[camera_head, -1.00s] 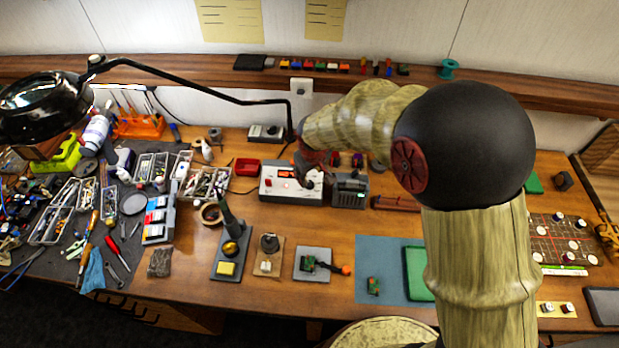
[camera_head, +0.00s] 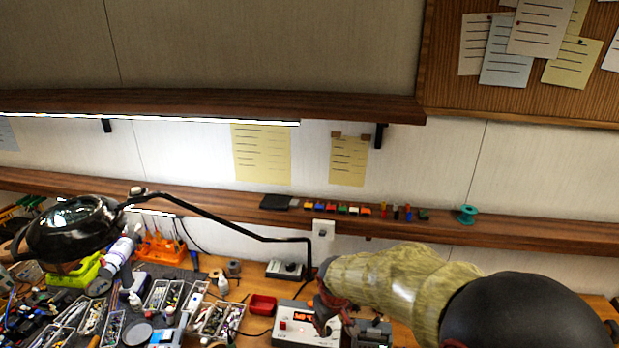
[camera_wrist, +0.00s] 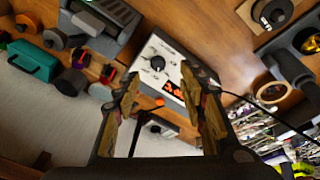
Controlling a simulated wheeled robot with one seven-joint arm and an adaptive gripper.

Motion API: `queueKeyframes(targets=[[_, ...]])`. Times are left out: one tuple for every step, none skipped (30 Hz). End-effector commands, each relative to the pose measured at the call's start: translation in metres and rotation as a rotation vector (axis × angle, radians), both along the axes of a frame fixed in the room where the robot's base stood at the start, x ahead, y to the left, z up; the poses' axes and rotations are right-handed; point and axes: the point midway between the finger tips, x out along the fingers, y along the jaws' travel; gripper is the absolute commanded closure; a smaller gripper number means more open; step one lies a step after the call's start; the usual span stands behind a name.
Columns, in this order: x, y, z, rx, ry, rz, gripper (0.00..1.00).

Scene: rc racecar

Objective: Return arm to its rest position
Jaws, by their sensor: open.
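My arm, with a wood-like surface and a black ball joint (camera_head: 525,315), reaches in from the lower right of the head view. My gripper (camera_head: 333,312) is at its end, in front of a white instrument box (camera_head: 296,328) on the bench. In the wrist view my gripper (camera_wrist: 162,88) is open, its two fingers spread apart with nothing between them. The white box with a dial and red display (camera_wrist: 160,72) shows beyond the fingertips. The gap between fingers and box is hard to judge.
A black magnifier lamp (camera_head: 70,228) has its long arm crossing to just above my gripper. Several tools and parts trays crowd the bench's left. A narrow shelf (camera_head: 560,231) runs along the wall behind. A red bin (camera_head: 262,305) sits left of the box.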

Motion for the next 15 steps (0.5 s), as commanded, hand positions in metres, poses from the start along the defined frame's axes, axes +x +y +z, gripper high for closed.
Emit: queueKeyframes(targets=[[-0.013,-0.003,-0.007,-0.005,0.033,-0.012,0.58],[-0.021,-0.006,-0.011,-0.008,0.054,-0.021,0.58],[-0.034,-0.009,-0.012,-0.011,0.082,-0.034,0.58],[-0.045,-0.011,-0.010,-0.011,0.099,-0.046,0.58],[-0.056,-0.014,-0.006,-0.010,0.114,-0.060,0.58],[-0.070,-0.019,0.000,-0.007,0.128,-0.081,0.58],[-0.080,-0.023,0.006,-0.004,0.136,-0.098,0.58],[-0.090,-0.028,0.010,0.000,0.144,-0.114,0.58],[-0.101,-0.033,0.017,0.006,0.148,-0.134,0.58],[-0.110,-0.037,0.022,0.010,0.150,-0.148,0.58],[-0.119,-0.041,0.027,0.015,0.151,-0.163,0.58],[-0.131,-0.046,0.034,0.024,0.151,-0.184,0.58],[-0.140,-0.051,0.039,0.032,0.149,-0.201,0.58],[-0.149,-0.055,0.044,0.039,0.145,-0.216,0.58],[-0.162,-0.060,0.051,0.049,0.138,-0.236,0.58]])
